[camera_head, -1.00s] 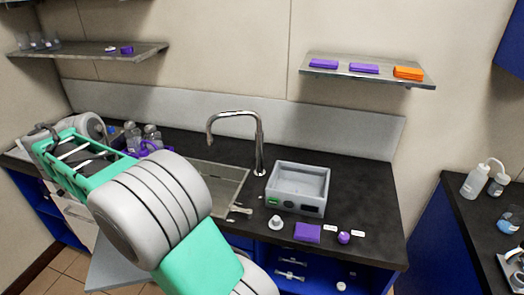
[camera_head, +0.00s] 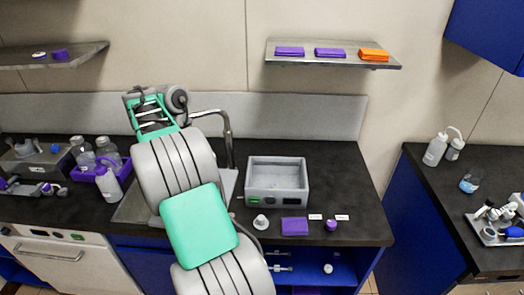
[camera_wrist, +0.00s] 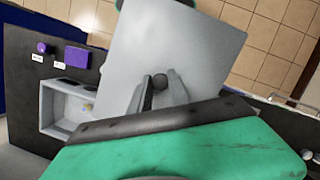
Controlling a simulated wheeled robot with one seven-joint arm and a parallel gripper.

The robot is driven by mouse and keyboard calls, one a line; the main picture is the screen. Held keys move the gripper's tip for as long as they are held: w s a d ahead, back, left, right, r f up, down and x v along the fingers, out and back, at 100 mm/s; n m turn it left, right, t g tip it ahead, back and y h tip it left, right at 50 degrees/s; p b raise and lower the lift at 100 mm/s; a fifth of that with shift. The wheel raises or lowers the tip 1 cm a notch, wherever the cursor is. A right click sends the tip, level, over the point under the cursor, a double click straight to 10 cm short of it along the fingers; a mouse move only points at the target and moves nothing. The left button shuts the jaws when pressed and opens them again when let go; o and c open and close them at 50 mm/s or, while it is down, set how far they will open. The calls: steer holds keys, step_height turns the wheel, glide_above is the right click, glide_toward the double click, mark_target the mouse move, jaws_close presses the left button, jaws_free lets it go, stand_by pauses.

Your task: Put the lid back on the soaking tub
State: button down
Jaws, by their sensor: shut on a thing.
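The soaking tub (camera_head: 278,185) is a grey open-topped box on the dark counter, right of the sink, with a green mark and a dark panel on its front. Its open inside shows at the left of the wrist view (camera_wrist: 50,105). The lid (camera_wrist: 185,50) is a flat grey plate with a small dark knob. My gripper (camera_wrist: 160,84) is shut on that knob. In the wrist view the lid lies to the right of the tub, apart from its opening or overlapping its edge; I cannot tell its height. In the head view my arm hides the gripper and the lid.
A tap (camera_head: 226,128) stands behind the sink, close to my arm. A white cone-shaped piece (camera_head: 260,222), a purple block (camera_head: 294,226) and a purple knob (camera_head: 331,225) sit in front of the tub. A shelf (camera_head: 335,62) hangs above. Bottles (camera_head: 108,180) stand at left.

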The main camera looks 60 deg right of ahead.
steer(key=s+d+f+n, duration=0.1)
steer(key=s+d+f, duration=0.1)
steer(key=s+d, duration=0.55)
steer(key=s+d+f+n, duration=0.15)
steer(key=s+d, duration=0.35)
steer(key=d, duration=0.6)
steer(key=d+f+n+h+b, duration=0.1)
steer(key=d+f+n+h, duration=0.1)
steer(key=d+n, duration=0.3)
steer(key=w+d+f+n+t+h+b, duration=0.1)
steer(key=d+f+n+h, duration=0.1)
steer(key=d+n, duration=0.4)
steer(key=n, duration=0.5)
steer(key=shift+w+f+b, duration=0.25)
steer(key=shift+b, duration=0.05)
steer(key=shift+r+n+p, duration=0.1)
steer(key=shift+n+p, duration=0.15)
steer(key=shift+p, duration=0.3)
steer(key=shift+p, duration=1.25)
steer(key=shift+f+p, duration=0.3)
steer(key=shift+p, duration=0.15)
